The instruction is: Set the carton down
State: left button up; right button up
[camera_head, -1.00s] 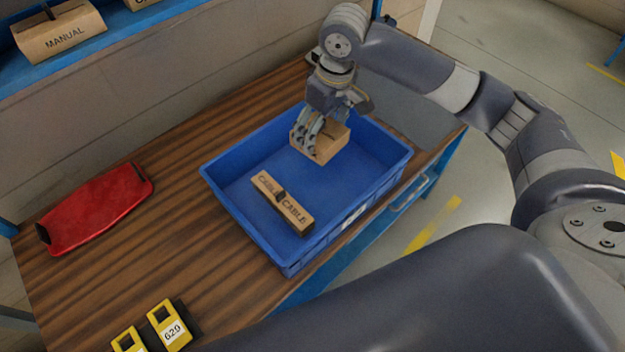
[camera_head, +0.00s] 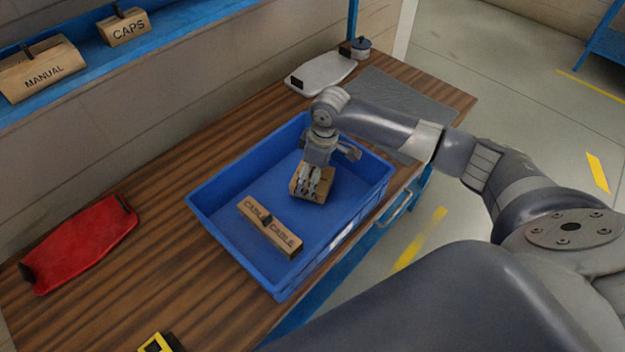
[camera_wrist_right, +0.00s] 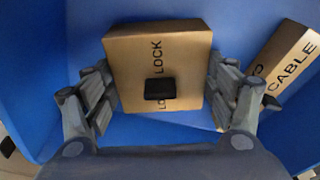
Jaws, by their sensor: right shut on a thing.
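A brown carton marked LOCK (camera_wrist_right: 158,65) with a black tab is between the fingers of my right gripper (camera_head: 312,188). The carton also shows in the head view (camera_head: 325,187), partly hidden by the fingers. My right gripper is shut on its sides in the right wrist view (camera_wrist_right: 160,100). The carton is inside the blue bin (camera_head: 225,242), low over its floor towards the right end. I cannot tell whether it touches the floor. My left gripper is not in view.
A long CABLE carton (camera_head: 270,228) lies in the bin, left of the held carton and apart from it. On the bench are a red case (camera_head: 80,245), a grey case (camera_head: 320,73) and a yellow item (camera_head: 157,343). MANUAL (camera_head: 42,72) and CAPS (camera_head: 125,27) cartons stand on a blue shelf.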

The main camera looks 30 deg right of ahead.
jog(key=shift+f, duration=1.35)
jog(key=shift+f, duration=0.1)
jog(key=o, duration=1.3)
jog(key=r, duration=0.4)
jog(key=s+r, duration=0.1)
jog(key=r, duration=0.3)
jog(key=d+r+b, duration=0.1)
jog(key=r, duration=0.3)
jog(key=shift+s, duration=0.25)
jog(key=shift+d, duration=0.1)
